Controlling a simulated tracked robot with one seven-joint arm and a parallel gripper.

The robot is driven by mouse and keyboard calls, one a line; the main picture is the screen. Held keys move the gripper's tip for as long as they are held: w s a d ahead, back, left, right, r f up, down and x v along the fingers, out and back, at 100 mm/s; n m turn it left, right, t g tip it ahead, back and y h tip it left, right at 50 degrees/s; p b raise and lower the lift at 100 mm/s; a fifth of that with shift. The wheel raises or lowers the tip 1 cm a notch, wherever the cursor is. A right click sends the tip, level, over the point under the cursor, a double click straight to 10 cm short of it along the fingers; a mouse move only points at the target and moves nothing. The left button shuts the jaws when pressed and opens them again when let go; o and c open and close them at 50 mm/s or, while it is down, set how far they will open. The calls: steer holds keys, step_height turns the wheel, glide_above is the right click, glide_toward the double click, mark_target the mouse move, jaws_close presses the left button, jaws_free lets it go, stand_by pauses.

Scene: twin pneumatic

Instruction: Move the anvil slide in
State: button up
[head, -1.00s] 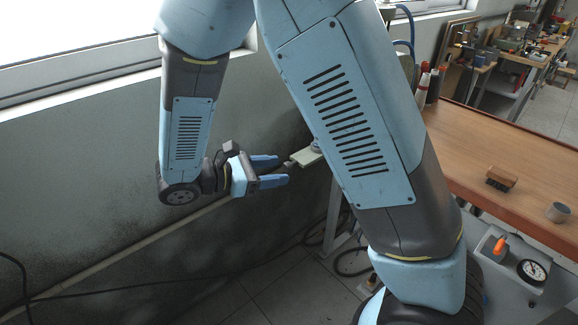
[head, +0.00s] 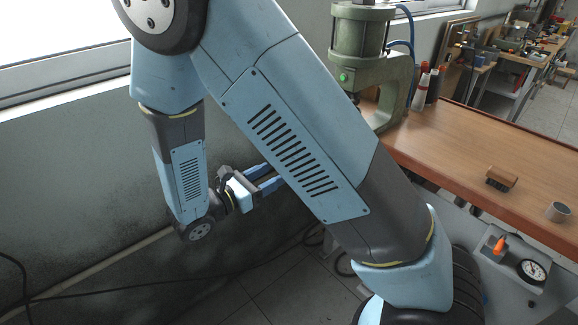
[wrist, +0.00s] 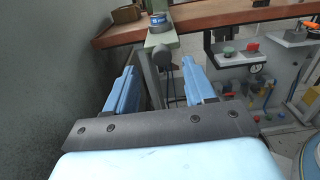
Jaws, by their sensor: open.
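The anvil slide (wrist: 160,39) is a pale green plate jutting out from the bench edge in the wrist view, with a round blue-topped piece (wrist: 159,20) on it. A dark round knob (wrist: 160,57) shows at its near end. In the head view my arm hides the slide. The green press (head: 362,45) stands on the bench at its far left end. My gripper (head: 275,177) is open and empty, left of the bench. In the wrist view its fingers (wrist: 158,70) stand apart, with the knob between and beyond them.
The wooden bench (head: 460,160) carries a brush (head: 500,178) and a grey cup (head: 558,212). A panel with a gauge (head: 531,271) hangs below its front. A wall runs close along the left. Cables lie on the floor.

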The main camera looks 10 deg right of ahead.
steer(key=x, duration=0.6)
steer(key=shift+w+d, duration=0.2)
jaws_close()
stand_by(0.4)
